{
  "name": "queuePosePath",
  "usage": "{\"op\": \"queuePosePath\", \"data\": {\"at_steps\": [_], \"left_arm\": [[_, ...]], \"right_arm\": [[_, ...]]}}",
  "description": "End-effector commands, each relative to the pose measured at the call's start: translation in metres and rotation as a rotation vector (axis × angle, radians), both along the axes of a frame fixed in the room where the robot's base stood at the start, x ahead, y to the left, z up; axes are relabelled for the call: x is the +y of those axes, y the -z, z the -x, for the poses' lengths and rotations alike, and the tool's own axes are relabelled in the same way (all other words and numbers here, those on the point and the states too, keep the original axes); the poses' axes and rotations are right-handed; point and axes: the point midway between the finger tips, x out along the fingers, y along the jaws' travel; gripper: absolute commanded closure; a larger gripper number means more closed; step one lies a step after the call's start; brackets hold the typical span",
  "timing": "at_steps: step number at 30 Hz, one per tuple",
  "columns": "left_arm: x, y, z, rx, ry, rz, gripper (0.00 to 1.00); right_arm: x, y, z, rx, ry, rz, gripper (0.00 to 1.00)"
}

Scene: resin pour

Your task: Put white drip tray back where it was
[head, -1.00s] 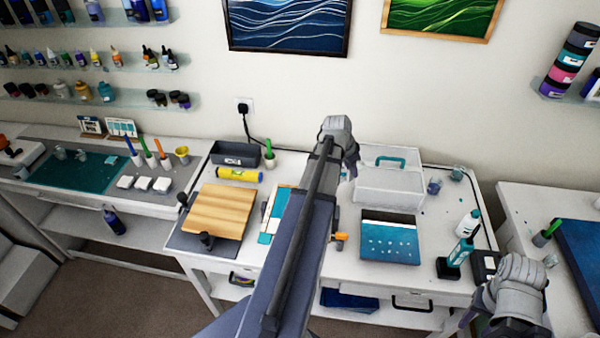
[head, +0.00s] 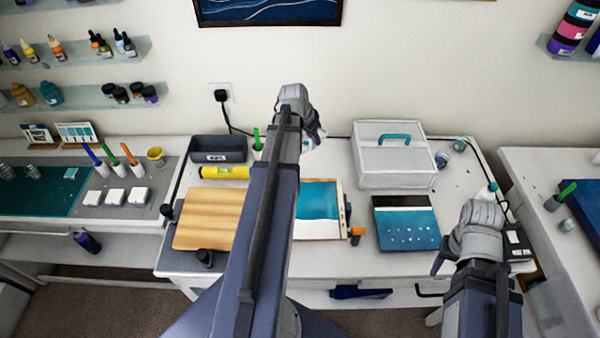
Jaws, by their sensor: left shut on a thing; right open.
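My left gripper (head: 314,138) is over the back of the middle bench, left of the white case. It is shut on a small pale thing, mostly hidden by the gripper, so I cannot tell whether it is the white drip tray. I cannot make out a white drip tray elsewhere for certain. My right gripper (head: 440,262) is open and empty, low at the bench's front right. A wood-framed teal and white panel (head: 320,212) lies on the bench, partly covered by my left arm.
A white case (head: 394,165) with a teal handle stands at the back. A blue panel (head: 408,226) lies before it. A wooden board (head: 203,218), yellow roll (head: 222,173) and grey bin (head: 218,149) are left of my arm. Bare bench (head: 358,190) shows between panel and case.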

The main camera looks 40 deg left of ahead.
Motion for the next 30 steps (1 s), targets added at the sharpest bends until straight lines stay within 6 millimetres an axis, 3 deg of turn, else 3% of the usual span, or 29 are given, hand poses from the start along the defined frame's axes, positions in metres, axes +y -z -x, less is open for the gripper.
{"op": "queuePosePath", "data": {"at_steps": [1, 9, 20, 30], "left_arm": [[0.000, 0.011, 0.000, 0.000, 0.000, 0.000, 1.00], [0.000, 0.038, 0.000, 0.000, 0.000, 0.000, 1.00], [0.000, 0.046, 0.000, 0.000, 0.000, 0.000, 1.00], [0.000, 0.093, 0.000, 0.000, 0.000, 0.000, 1.00]], "right_arm": [[0.000, 0.011, 0.000, 0.000, -0.001, 0.000, 0.50], [0.000, 0.038, 0.000, -0.001, -0.004, 0.001, 0.50], [0.000, 0.046, 0.000, -0.001, -0.006, 0.000, 0.50], [0.000, 0.093, 0.000, -0.001, -0.004, 0.001, 0.50]]}}
